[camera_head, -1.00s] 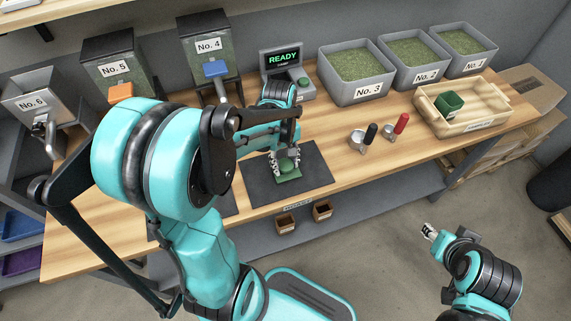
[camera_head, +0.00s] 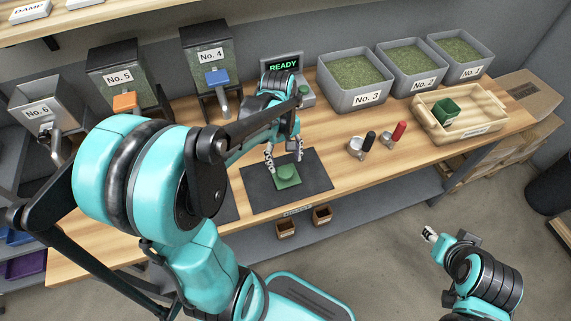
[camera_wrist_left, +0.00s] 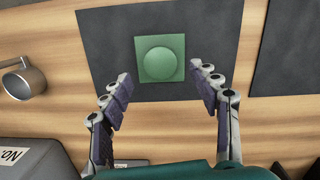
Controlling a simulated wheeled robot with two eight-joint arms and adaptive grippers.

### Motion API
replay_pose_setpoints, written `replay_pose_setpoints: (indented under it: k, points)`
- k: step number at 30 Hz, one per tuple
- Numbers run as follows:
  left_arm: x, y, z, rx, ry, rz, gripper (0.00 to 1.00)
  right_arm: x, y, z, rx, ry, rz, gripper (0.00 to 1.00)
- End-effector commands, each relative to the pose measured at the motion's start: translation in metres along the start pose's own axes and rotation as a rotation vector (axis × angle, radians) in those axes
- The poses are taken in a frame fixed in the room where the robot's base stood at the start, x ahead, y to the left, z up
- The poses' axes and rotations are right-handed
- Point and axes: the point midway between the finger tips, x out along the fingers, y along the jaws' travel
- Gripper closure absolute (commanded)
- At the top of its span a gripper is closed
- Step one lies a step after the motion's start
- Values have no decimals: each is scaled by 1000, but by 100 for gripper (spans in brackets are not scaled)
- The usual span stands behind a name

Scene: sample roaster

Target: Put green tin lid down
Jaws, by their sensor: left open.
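The green tin lid (camera_head: 286,175) lies flat on the dark mat (camera_head: 258,194), its round raised knob facing up. In the left wrist view the lid (camera_wrist_left: 160,64) is a green square with a round knob, lying on the dark mat (camera_wrist_left: 105,50). My left gripper (camera_head: 284,158) is open and empty, behind and above the lid. In the left wrist view its fingers (camera_wrist_left: 161,98) are spread wide, apart from the lid. My right gripper (camera_head: 431,233) is out over the floor, away from the table; its jaws are too small to judge.
A green tin (camera_head: 446,110) stands in the wooden tray (camera_head: 484,123) at the right. Two scoops, one black-handled (camera_head: 369,141) and one red-handled (camera_head: 398,131), lie right of the mat. Bins line the back, including No. 3 (camera_head: 352,97). Two small brown boxes (camera_head: 322,214) sit below the table's front edge.

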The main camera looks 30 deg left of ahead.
Motion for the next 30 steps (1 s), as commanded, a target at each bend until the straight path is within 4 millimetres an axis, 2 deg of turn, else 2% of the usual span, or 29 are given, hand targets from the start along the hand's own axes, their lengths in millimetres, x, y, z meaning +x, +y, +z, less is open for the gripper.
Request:
replay_pose_setpoints:
  k: [1,6,14,17,24,30]
  points:
    - [-16,0,1,-1,0,0,38,-7,0,-5,0,0,0,60]
    - [-48,0,0,-1,0,0,38,-16,0,-12,0,0,0,60]
    - [-70,0,5,32,18,12,38,-20,0,-14,0,0,0,60]
    - [-75,-1,19,135,75,49,38,-20,0,-14,0,0,0,60]
    - [-84,-5,68,587,356,183,38,-20,0,-14,0,0,0,60]
    - [-82,-8,95,889,574,244,38,-20,0,-14,0,0,0,60]
